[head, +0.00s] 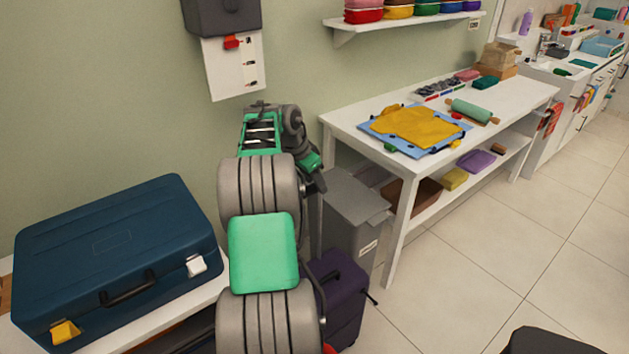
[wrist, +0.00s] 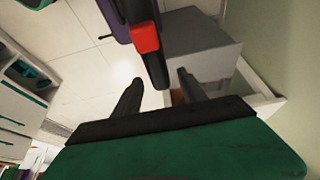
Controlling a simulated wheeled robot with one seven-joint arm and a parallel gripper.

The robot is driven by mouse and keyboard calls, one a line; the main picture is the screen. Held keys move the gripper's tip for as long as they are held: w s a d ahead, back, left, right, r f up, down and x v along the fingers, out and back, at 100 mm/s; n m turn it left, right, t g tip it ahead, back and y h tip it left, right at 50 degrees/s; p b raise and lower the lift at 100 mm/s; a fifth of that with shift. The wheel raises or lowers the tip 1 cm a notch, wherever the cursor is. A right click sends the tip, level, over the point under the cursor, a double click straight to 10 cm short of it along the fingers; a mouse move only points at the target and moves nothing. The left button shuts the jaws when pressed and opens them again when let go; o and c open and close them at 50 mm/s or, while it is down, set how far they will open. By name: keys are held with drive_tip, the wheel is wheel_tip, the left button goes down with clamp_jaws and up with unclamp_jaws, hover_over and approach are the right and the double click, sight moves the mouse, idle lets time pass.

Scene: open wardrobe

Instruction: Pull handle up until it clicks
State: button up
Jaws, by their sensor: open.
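A dark purple suitcase (head: 343,290) stands on the floor beside the grey bin, partly hidden by my arm. In the wrist view, part of the suitcase (wrist: 113,16) shows at the top, with a dark handle bar (wrist: 154,66) carrying a red piece (wrist: 145,38). My gripper (wrist: 160,76) is open, and the bar's end appears between its two fingertips. I cannot tell whether the fingers touch the bar. In the head view, my gripper (head: 318,182) is small and dark, above the bin and suitcase area.
A grey bin (head: 352,215) stands right behind the suitcase, close to the white table (head: 397,225). A blue case (head: 120,255) lies on a low white bench at left. A wall box with a red piece (head: 232,42) hangs above.

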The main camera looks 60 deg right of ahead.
drive_tip(key=p+v, duration=0.1)
drive_tip(key=v, duration=0.6)
drive_tip(key=shift+w+a+r, duration=0.1)
drive_tip(key=shift+a+r, duration=0.05)
drive_tip(key=shift+r, duration=0.2)
drive_tip(key=w+a+r+n+t, duration=0.1)
drive_tip(key=w+a+n, duration=0.3)
drive_tip(key=a, duration=0.5)
drive_tip(key=w+a+r+n+t+p, duration=0.1)
drive_tip(key=w+a+n, duration=0.35)
drive_tip(key=a, duration=0.35)
drive_tip(key=w+a+r+n+t, duration=0.1)
drive_tip(key=w+a+r+n, duration=0.2)
drive_tip(key=a, duration=0.6)
drive_tip(key=s+a+f+n+y, duration=0.1)
drive_tip(key=a+n, duration=0.3)
drive_tip(key=a, duration=0.5)
drive_tip(key=s+a+f+n+t+y, duration=0.1)
drive_tip(key=s+a+f+n, duration=0.2)
drive_tip(key=a, duration=0.6)
drive_tip(key=s+a+f+n+t+y+p, duration=0.1)
drive_tip(key=s+a+f+n+y, duration=0.1)
drive_tip(key=a, duration=0.8)
drive_tip(key=s+f+n, duration=0.1)
drive_tip(key=f+n, duration=0.1)
drive_tip(key=n, duration=0.1)
